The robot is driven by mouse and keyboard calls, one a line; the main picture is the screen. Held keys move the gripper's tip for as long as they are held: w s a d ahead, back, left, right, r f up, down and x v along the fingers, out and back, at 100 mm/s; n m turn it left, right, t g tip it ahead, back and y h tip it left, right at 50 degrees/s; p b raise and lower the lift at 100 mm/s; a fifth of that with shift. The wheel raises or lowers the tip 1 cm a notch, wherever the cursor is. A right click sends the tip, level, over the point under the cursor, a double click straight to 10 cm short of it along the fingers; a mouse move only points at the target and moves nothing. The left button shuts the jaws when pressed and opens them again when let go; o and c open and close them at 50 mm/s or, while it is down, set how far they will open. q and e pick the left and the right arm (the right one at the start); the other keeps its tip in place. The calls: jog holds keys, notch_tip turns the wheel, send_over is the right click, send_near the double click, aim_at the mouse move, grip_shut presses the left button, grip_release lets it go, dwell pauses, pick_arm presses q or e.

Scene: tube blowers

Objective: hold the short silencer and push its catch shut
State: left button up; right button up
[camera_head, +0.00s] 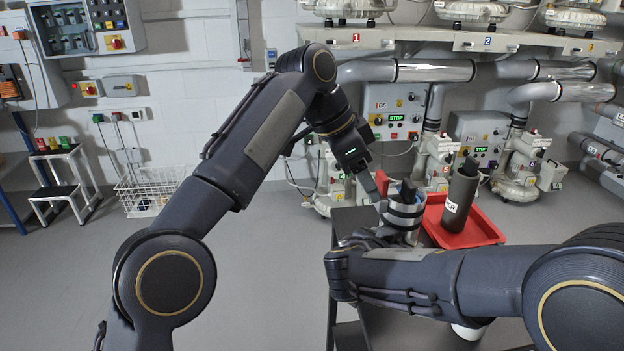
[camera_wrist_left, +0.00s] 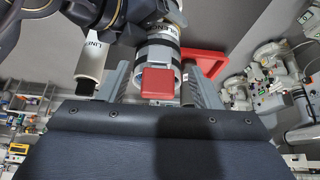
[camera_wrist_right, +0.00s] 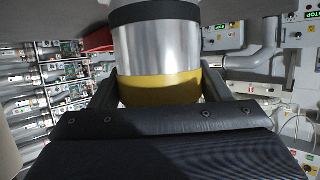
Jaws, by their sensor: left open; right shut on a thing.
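The short silencer (camera_head: 405,213) is a pale and silver cylinder with dark bands, standing above the dark stand in the head view. In the right wrist view its silver body (camera_wrist_right: 157,48) has a black ring and a yellow band, and my right gripper (camera_wrist_right: 160,95) is shut on it around the yellow band. My left gripper (camera_wrist_left: 158,85) is open, with one finger on each side of the red catch (camera_wrist_left: 158,82), which faces the left wrist camera. In the head view the left gripper (camera_head: 380,195) is beside the silencer. Whether the fingers touch the catch I cannot tell.
A taller dark silencer (camera_head: 460,196) with a white label stands in the red tray (camera_head: 488,230) to the right. A pale labelled cylinder (camera_wrist_left: 91,58) shows at the left in the left wrist view.

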pick_arm(q)
jog(key=a, duration=0.9)
jog(key=shift+s+a, duration=0.2)
jog(key=shift+s, duration=0.1)
pick_arm(e)
jog(key=o, duration=1.4)
